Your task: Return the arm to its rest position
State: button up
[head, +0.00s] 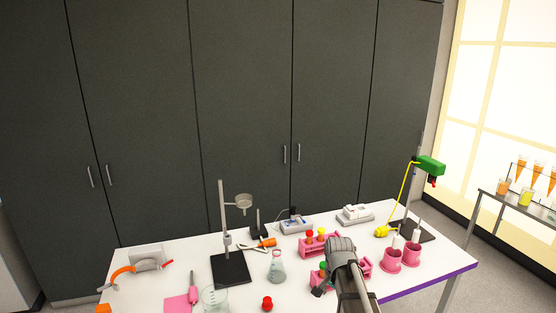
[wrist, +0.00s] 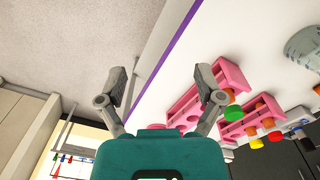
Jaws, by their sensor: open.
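My arm reaches up from the bottom of the head view, over the front right part of the white table (head: 190,252). My gripper shows in the wrist view (wrist: 160,88) with its two fingers spread wide and nothing between them. It is above the table's purple edge (wrist: 172,38). In the head view the arm hides part of the pink racks. One pink rack (head: 308,252) with red and yellow capped tubes stands just left of the arm. The racks also show in the wrist view (wrist: 182,108), close to the right finger; I cannot tell whether they touch.
Two pink cups (head: 391,262) stand right of my arm, near a stand with a green clamp (head: 431,165). A flask (head: 277,268), a red cap (head: 267,303), a beaker (head: 215,299) and a ring stand (head: 230,268) are to the left. Dark cabinets (head: 240,110) close off the back.

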jog(key=s+f+n+b, duration=0.6)
jog(key=s+f+n, duration=0.1)
jog(key=s, duration=0.4)
jog(key=shift+s+n+b, duration=0.35)
jog(key=shift+n, duration=0.45)
